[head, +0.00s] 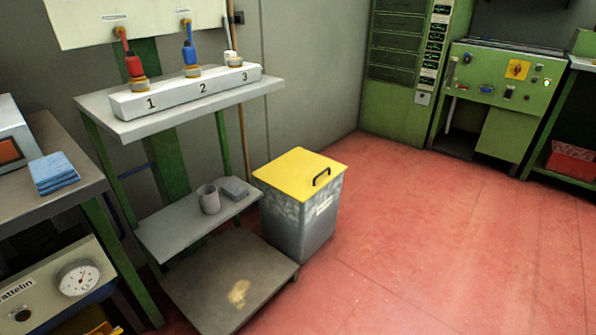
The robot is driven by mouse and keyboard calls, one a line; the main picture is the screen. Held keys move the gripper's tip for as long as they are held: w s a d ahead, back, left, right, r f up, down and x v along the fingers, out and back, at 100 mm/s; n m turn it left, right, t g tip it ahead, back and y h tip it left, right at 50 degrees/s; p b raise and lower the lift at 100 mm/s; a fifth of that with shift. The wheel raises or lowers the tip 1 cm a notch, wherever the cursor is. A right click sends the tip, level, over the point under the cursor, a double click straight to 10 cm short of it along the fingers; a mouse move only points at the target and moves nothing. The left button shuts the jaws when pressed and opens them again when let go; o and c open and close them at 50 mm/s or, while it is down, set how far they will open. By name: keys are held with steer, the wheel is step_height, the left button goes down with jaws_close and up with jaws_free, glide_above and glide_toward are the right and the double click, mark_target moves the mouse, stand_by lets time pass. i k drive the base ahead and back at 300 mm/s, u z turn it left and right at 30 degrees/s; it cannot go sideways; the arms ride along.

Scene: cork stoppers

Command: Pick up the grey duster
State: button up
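A small flat grey pad (235,188), which looks like the folded grey duster, lies on the grey middle shelf (168,236) of the stand, near its right end. A grey cup (209,201) stands upright just left of it. A folded blue cloth (53,172) lies on the bench at the far left. My gripper is not in view.
A grey bin with a yellow lid (300,171) and black handle stands close right of the shelf. Above, the stand's top holds a numbered white block (186,91) with red, blue and white-topped items. A low platform (205,302) with a tan patch lies below. Red floor (450,240) is clear rightward.

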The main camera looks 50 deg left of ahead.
mark_target(232, 189)
steer(key=u, duration=0.45)
steer(key=i, duration=0.8)
steer(key=u, duration=1.05)
steer(key=i, duration=0.25)
steer(key=u, duration=0.1)
